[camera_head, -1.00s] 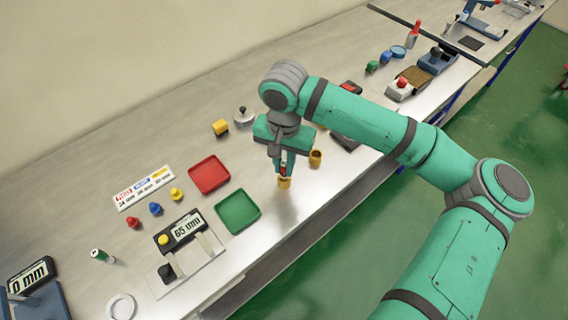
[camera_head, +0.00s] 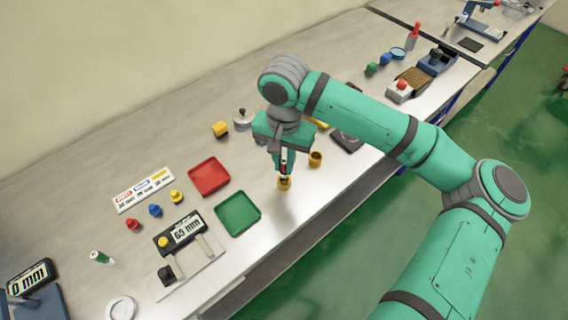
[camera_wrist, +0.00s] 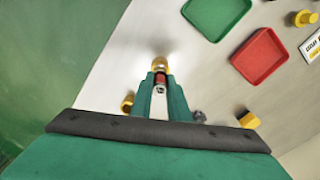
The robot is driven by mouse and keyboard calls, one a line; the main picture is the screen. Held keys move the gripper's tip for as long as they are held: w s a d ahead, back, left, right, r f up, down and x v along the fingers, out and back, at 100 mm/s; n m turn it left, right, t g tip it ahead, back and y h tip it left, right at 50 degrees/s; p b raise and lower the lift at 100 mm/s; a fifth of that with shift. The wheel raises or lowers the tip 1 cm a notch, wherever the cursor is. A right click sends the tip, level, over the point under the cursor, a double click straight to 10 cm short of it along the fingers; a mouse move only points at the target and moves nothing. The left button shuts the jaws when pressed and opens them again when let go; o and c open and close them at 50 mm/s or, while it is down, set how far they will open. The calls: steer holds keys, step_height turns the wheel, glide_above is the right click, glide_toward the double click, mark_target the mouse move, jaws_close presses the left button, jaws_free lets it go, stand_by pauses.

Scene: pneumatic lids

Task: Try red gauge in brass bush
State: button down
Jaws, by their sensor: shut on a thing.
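My gripper (camera_head: 283,163) is shut on the red gauge (camera_head: 284,168), a small plug with a red band, of which only a little shows between the fingers. The red gauge also shows in the wrist view (camera_wrist: 160,78). A brass bush (camera_head: 285,184) stands on the bench directly below the gauge, and it shows in the wrist view (camera_wrist: 159,63) just beyond the fingertips. I cannot tell whether the gauge's tip is inside the bush or just above it. A second brass bush (camera_head: 315,158) stands to the right, clear of the gripper.
A green tray (camera_head: 238,230) and a red tray (camera_head: 191,181) lie to the left. Beyond them are red, blue and yellow knobbed pieces (camera_head: 155,209), a label card (camera_head: 128,203) and a 65 mm display (camera_head: 160,243). A yellow block (camera_head: 220,128) stands behind. The bench's front edge is close.

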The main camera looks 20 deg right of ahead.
steer(key=shift+r, duration=1.95)
